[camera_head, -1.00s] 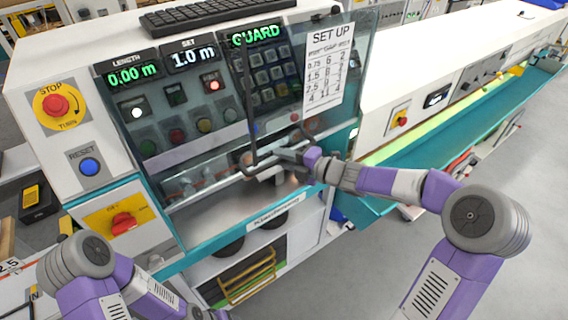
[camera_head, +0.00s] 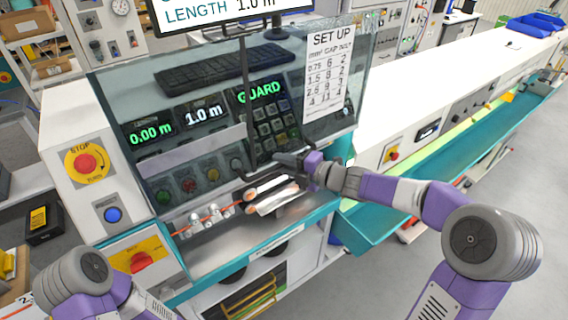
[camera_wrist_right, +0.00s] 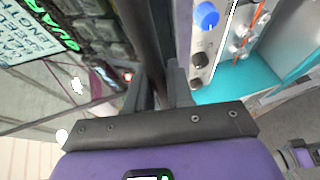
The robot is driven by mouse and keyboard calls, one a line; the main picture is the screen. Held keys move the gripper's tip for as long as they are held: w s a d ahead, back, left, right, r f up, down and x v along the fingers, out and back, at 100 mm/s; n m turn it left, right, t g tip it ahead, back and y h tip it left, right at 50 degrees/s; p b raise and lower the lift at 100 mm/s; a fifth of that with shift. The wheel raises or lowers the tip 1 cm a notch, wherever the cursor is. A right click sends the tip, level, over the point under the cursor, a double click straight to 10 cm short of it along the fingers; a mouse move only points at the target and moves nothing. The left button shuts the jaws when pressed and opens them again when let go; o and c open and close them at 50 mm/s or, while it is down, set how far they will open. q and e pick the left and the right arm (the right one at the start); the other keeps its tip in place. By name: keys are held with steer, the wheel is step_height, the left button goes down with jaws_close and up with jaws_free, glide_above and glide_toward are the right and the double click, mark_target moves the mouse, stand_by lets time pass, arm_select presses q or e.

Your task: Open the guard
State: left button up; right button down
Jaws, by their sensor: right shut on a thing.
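The guard (camera_head: 325,128) is a clear panel in front of the machine's console, with a SET UP sheet (camera_head: 329,70) on its right part. A dark bar handle (camera_head: 247,95) runs down its front. My right gripper (camera_head: 284,162) is at the handle's lower end. In the right wrist view, the fingers (camera_wrist_right: 160,90) are shut around the dark bar (camera_wrist_right: 143,40). Below the guard, metal rollers (camera_head: 270,197) and an orange cable (camera_head: 205,219) show uncovered. My left arm shows at the lower left, but its gripper is out of view.
The green GUARD display (camera_head: 259,92) is lit. A red stop button (camera_head: 84,161), blue reset button (camera_head: 112,214) and red rotary switch (camera_head: 141,261) are on the left. A keyboard (camera_head: 222,68) lies on top, below a monitor (camera_head: 235,14). A long teal trough (camera_head: 400,210) extends right.

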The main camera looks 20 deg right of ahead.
steer(key=c, duration=1.1)
jaws_free()
steer(key=v, duration=0.7)
steer(key=shift+s, duration=0.2)
steer(key=shift+d+r, duration=0.1)
steer(key=shift+d, duration=0.05)
